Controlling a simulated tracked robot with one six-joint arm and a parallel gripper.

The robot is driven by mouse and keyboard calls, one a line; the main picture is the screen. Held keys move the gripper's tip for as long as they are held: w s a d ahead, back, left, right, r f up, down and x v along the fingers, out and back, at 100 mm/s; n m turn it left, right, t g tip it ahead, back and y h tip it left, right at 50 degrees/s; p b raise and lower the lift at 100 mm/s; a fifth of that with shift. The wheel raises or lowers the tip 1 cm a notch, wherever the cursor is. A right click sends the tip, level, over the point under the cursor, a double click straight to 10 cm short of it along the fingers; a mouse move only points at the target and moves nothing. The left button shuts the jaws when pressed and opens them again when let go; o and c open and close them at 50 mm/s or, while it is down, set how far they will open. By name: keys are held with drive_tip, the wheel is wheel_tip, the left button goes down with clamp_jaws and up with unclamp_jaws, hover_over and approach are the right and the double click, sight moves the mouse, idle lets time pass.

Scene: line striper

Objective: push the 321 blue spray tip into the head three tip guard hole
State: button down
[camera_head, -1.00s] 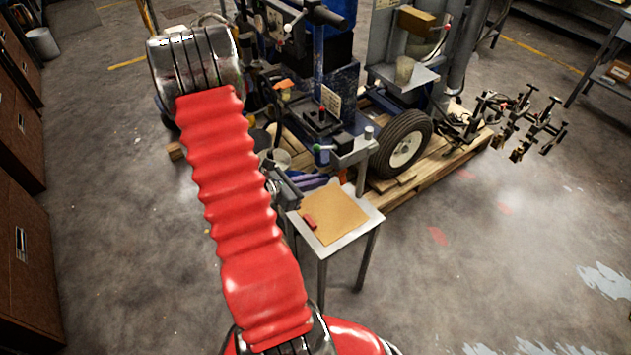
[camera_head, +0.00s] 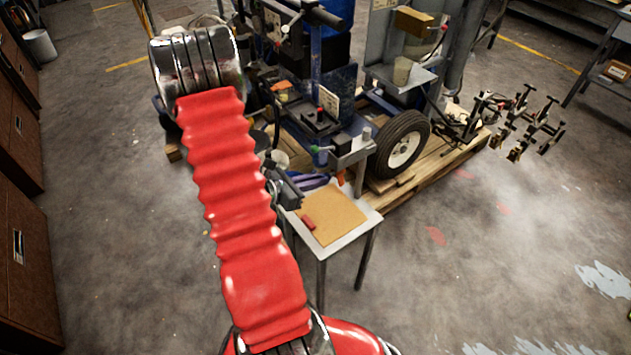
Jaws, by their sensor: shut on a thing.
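My gripper (camera_head: 287,190) shows only in part, as dark metal beside the right edge of my red-sleeved arm, over the left back corner of the small table. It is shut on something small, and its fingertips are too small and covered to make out. The blue spray tip cannot be told apart in this view. Several spray heads with brass-coloured ends (camera_head: 516,154) stand on a bar at the right of the striper. Their tip guard holes are too small to see, and I cannot tell which is head three.
The small metal table (camera_head: 352,236) carries a tan mat (camera_head: 335,217) with a red block (camera_head: 308,222) on it. Purple-blue items (camera_head: 312,182) lie behind. The line striper's wheel (camera_head: 405,146) rests on a wooden pallet (camera_head: 440,172).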

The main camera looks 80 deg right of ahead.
drive_tip(key=shift+s+d, duration=0.55)
drive_tip(key=shift+d, duration=0.1)
drive_tip(key=c, duration=1.5)
unclamp_jaws()
drive_tip(key=v, duration=0.7)
idle(1.2)
